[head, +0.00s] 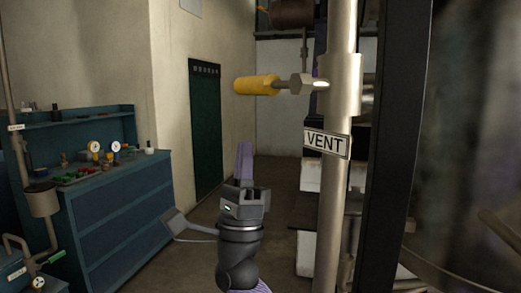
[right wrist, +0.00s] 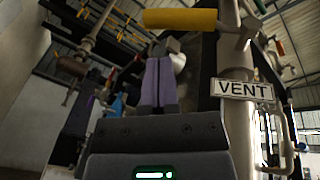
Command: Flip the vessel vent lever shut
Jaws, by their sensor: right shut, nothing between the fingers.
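The vent lever (head: 257,85) has a yellow grip and a metal stem. It sticks out level to the left from a collar on the upright pale pipe (head: 333,190). A white VENT sign (head: 327,143) is fixed to the pipe below the lever. In the right wrist view the yellow lever (right wrist: 180,18) crosses the top, with the VENT sign (right wrist: 242,90) at the right. My right gripper (head: 244,152) is below and slightly left of the lever, pointing up, with its purple fingers together and apart from the lever. It also shows in the right wrist view (right wrist: 158,62). My left gripper is not in view.
A blue workbench (head: 110,205) with gauges and small parts stands at the left. A dark upright post (head: 394,150) stands just right of the pipe. A dark green door (head: 205,130) is in the back wall. Open floor lies between bench and pipe.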

